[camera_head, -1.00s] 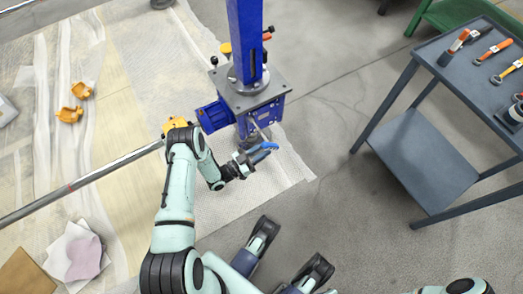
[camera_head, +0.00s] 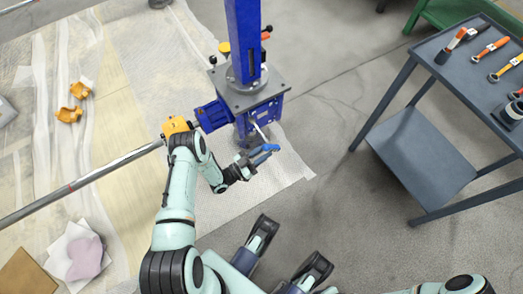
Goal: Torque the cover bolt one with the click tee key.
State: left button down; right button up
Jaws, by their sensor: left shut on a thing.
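The blue screw jack (camera_head: 244,50) stands upright, with a grey plate (camera_head: 248,92) and a blue gearbox housing (camera_head: 264,113) below it. My left gripper (camera_head: 264,158) is in front of the housing, shut on the click tee key (camera_head: 271,148). The key's blue handle shows at the fingers. A thin silver shaft (camera_head: 259,131) runs from near the handle up to the housing's front face. Cover bolt one is too small to make out, so I cannot tell whether the key's tip is on it.
A grey cart (camera_head: 428,158) at the right carries several brushes with orange and yellow handles. A long silver shaft (camera_head: 95,177) runs left from the yellow coupling (camera_head: 175,126). Orange parts (camera_head: 69,114) and cloths (camera_head: 84,258) lie on the sheeting. The floor between jack and cart is clear.

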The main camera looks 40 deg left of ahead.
pick_arm(q)
jog(key=shift+s+d+p, duration=0.3)
jog(key=shift+d+p, duration=0.05)
jog(key=shift+d, duration=0.4)
jog(key=shift+s+d+p, duration=0.35)
jog(key=shift+d+p, duration=0.05)
jog(key=shift+d, duration=0.4)
jog(key=shift+s+d+p, duration=0.3)
jog(key=shift+d+p, duration=0.05)
jog(key=shift+d, duration=0.4)
